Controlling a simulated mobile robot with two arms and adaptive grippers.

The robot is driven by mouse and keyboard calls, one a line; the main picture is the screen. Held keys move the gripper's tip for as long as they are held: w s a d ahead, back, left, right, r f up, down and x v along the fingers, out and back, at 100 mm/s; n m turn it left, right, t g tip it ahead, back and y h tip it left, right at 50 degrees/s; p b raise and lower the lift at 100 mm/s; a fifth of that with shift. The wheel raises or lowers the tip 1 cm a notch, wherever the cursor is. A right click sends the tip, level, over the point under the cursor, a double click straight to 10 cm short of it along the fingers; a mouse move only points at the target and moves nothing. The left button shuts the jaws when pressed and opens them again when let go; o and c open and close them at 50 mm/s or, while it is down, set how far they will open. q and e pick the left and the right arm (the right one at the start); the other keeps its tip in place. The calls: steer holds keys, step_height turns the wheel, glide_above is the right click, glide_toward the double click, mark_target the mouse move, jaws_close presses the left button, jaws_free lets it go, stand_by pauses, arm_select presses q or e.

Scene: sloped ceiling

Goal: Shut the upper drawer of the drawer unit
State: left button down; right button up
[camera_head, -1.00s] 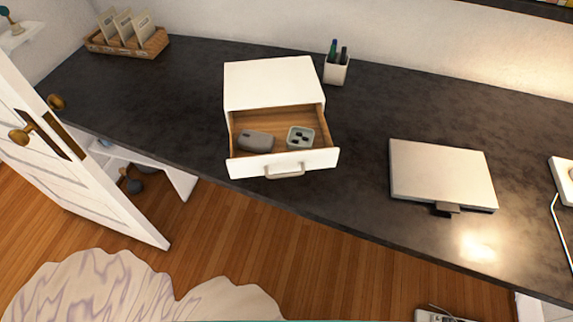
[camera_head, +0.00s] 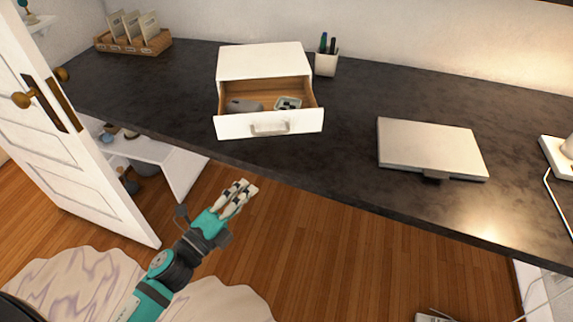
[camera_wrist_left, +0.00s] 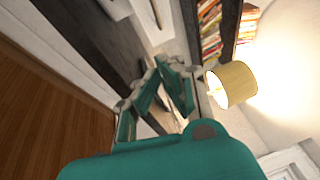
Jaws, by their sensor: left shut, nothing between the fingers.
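The white drawer unit (camera_head: 262,61) stands on the dark countertop in the head view. Its upper drawer (camera_head: 268,124) is pulled out toward me, with a handle (camera_head: 270,128) on its front. A grey case (camera_head: 243,105) and a pale green item (camera_head: 288,103) lie inside. My left gripper (camera_head: 242,190) is shut and empty, in front of the counter edge and below the drawer front in the picture, apart from it. Its fingers also show in the left wrist view (camera_wrist_left: 168,88); the drawer cannot be made out there. My right gripper is not in view.
A pen cup (camera_head: 326,64) stands right of the unit and a closed laptop (camera_head: 430,148) farther right. A wooden rack (camera_head: 133,42) sits at the back left. A white door (camera_head: 75,130) stands open at left. The counter between unit and laptop is clear.

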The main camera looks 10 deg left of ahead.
arm_select(q)
steer(key=w+a+p+x, duration=0.1)
steer(key=a+p+x, duration=0.1)
steer(key=x, duration=1.1)
steer(key=shift+a+r+p, duration=0.3)
steer(key=shift+r+p, duration=0.1)
steer(key=shift+p, duration=0.35)
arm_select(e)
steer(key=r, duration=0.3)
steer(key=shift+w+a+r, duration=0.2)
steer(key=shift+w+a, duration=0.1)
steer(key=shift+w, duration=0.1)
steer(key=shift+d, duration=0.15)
arm_select(q)
steer(key=shift+w, duration=0.15)
